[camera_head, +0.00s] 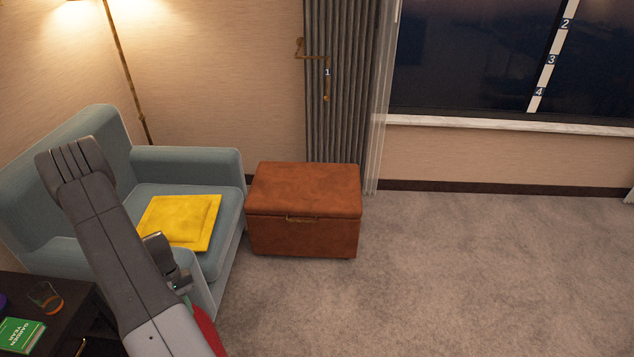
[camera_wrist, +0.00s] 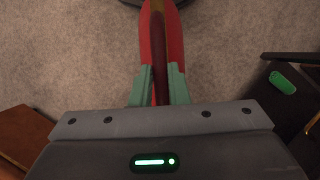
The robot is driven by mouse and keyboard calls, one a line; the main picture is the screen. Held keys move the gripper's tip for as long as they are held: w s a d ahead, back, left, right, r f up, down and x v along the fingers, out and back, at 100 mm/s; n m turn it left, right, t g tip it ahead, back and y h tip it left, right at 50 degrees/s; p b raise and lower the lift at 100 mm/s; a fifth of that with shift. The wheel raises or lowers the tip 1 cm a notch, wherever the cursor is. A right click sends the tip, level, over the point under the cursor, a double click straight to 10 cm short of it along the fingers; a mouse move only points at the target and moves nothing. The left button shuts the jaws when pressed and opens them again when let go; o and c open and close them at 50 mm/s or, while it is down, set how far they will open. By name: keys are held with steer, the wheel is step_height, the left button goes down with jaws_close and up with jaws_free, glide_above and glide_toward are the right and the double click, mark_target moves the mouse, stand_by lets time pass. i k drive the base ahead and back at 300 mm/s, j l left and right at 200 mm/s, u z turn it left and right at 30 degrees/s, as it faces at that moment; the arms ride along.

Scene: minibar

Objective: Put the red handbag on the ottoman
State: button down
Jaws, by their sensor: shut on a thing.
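The red handbag (camera_wrist: 175,45) hangs from my gripper (camera_wrist: 160,92) in the wrist view. The green fingertips are shut on its dark strap, and its lower part runs out of the top of the picture. The ottoman (camera_head: 304,205) is a brown-orange leather box with a closed lid, right of the armchair. Its top is bare. It stands beyond the handbag, apart from it.
A grey-blue armchair (camera_head: 190,160) with a yellow cushion (camera_head: 180,222) stands left of the ottoman, partly behind my arm. A dark side table (camera_head: 75,318) at the lower left bears a glass (camera_head: 45,297) and a green book (camera_head: 20,335). Carpet (camera_head: 450,280) is clear to the right.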

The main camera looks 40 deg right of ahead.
mark_target(306, 184)
steer(key=i+l+z, duration=0.1)
steer(key=l+z, duration=0.3)
steer(key=i+l+z, duration=0.1)
steer(key=z, duration=0.3)
steer(key=i+l, duration=0.35)
steer(key=l, duration=0.15)
steer(key=i+l+u, duration=0.2)
steer(key=u, duration=0.15)
steer(key=i+l+u, duration=0.15)
steer(key=l+u, duration=0.2)
steer(key=i+l+u, duration=0.1)
steer(key=u, duration=0.3)
steer(key=l, duration=0.1)
